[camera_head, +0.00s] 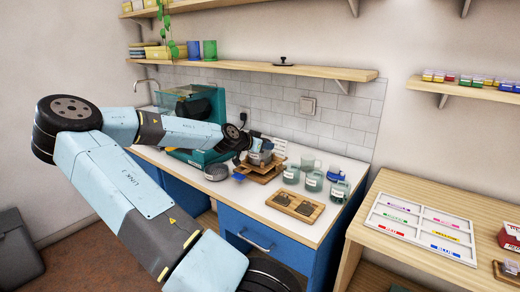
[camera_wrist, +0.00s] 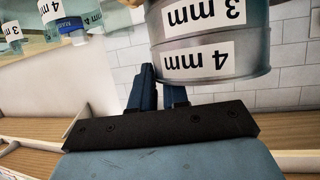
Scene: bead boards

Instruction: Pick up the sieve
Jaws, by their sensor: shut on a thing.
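A grey metal sieve stack (camera_wrist: 205,70) fills the upper right of the wrist view. It bears white "4 mm" and "3 mm" labels, which appear upside down there. In the head view the grey sieve (camera_head: 259,158) is small, over a stepped wooden stand (camera_head: 262,175). My gripper (camera_head: 256,146) is at the sieve. In the wrist view its blue fingers (camera_wrist: 158,85) reach up beside the sieve's wall and are shut on it. The exact finger contact is partly hidden. I cannot tell whether the sieve touches the stand.
Several labelled jars (camera_head: 313,181) stand right of the stand. A wooden tray (camera_head: 282,202) with two dark pieces lies in front. A teal machine (camera_head: 178,138) stands left, with a round grey part (camera_head: 215,172) beside it. A wooden shelf (camera_head: 300,70) hangs above. The white counter's (camera_head: 245,200) front left is clear.

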